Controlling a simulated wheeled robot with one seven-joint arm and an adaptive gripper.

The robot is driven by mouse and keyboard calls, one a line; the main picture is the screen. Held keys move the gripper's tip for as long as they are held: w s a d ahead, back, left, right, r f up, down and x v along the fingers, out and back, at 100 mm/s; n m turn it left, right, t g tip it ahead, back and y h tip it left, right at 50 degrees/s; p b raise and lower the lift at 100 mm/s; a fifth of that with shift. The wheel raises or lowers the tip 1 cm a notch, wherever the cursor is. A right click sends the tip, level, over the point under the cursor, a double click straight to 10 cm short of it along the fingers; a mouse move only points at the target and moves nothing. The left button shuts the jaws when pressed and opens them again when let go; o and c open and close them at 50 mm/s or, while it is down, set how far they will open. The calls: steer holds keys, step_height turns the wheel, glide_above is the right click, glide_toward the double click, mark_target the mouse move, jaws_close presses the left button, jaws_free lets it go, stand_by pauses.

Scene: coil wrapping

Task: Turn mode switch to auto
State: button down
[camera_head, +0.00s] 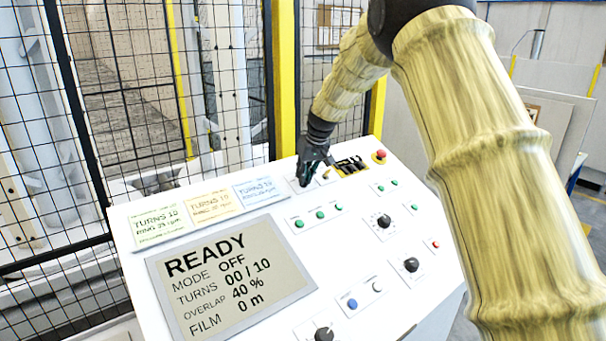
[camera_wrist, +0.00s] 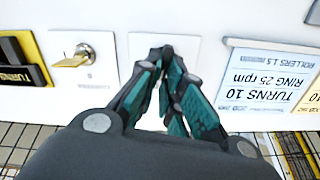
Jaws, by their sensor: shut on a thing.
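The white control panel (camera_head: 400,291) has a display (camera_head: 232,273) that reads READY, MODE OFF, TURNS 00 / 10, OVERLAP 40 %, FILM 0 m. My gripper (camera_head: 306,182) is at the panel's upper edge, over a small white switch plate (camera_wrist: 190,46). In the wrist view my gripper (camera_wrist: 167,58) has its dark and teal fingertips brought together on the knob of the mode switch at that plate. The knob is almost wholly hidden between the fingers, so its angle and the plate's labels cannot be read.
A brass key switch (camera_wrist: 75,57) sits beside the gripped plate, then a yellow-and-black label plate (camera_head: 351,166) and a red emergency button (camera_head: 380,155). Recipe cards (camera_head: 212,206) lie on the other side. Green buttons (camera_head: 320,215) and black knobs (camera_head: 384,221) are lower. A mesh fence (camera_head: 120,90) stands behind.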

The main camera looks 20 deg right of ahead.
steer(key=m, duration=0.2)
steer(key=m+p, duration=0.1)
steer(key=m, duration=0.1)
steer(key=shift+d, duration=0.3)
steer(key=shift+s+d+f+m, duration=0.1)
steer(key=shift+s+f+m, duration=0.1)
steer(key=shift+m, duration=0.8)
steer(key=c, duration=1.6)
jaws_free()
steer(key=shift+o, duration=0.2)
steer(key=shift+r, duration=0.1)
steer(key=shift+r, duration=0.2)
steer(key=v, duration=1.1)
steer(key=shift+s+d+r, duration=0.15)
steer(key=shift+s+d, duration=0.05)
steer(key=shift+d, duration=0.05)
